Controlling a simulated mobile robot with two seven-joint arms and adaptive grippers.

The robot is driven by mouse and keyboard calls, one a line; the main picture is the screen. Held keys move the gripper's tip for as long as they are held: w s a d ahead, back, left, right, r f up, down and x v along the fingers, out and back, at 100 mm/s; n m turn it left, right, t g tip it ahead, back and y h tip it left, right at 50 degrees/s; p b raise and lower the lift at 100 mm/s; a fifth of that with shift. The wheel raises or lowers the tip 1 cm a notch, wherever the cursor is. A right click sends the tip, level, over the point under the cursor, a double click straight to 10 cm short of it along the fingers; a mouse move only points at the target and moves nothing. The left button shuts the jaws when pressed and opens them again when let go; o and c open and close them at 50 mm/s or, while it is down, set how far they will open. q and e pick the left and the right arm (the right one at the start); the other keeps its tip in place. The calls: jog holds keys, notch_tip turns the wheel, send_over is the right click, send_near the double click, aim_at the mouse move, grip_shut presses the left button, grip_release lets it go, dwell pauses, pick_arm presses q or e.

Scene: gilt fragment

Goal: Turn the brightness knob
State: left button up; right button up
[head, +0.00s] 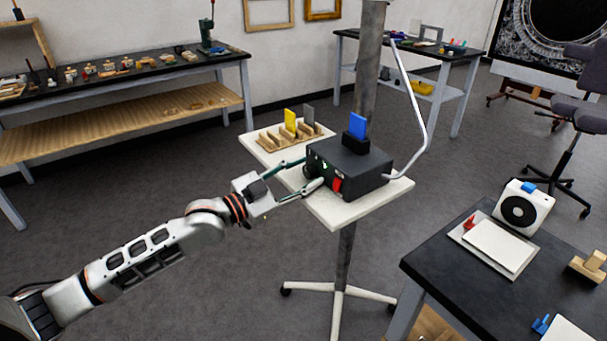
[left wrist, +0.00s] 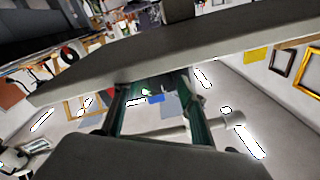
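A black box (head: 362,171) with a red patch on its front sits on a white stand top (head: 343,213) in the head view. A small dark round knob (head: 309,171) is at the left of its front face. My left gripper (head: 312,173) reaches it from the left, its two fingers spread, one above and one below the knob. I cannot tell whether they touch it. In the left wrist view, the two dark green fingers (left wrist: 155,105) are apart, and the knob cannot be made out. My right gripper is not in view.
A blue card (head: 357,125) stands in a holder on the box. A wooden rack (head: 290,135) with yellow and grey cards is behind it. A metal post (head: 370,60) and bent white tube (head: 418,110) rise at the back. A dark table (head: 455,262) is at right.

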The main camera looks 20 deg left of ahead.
pick_arm(q)
jog(key=shift+f, duration=0.25)
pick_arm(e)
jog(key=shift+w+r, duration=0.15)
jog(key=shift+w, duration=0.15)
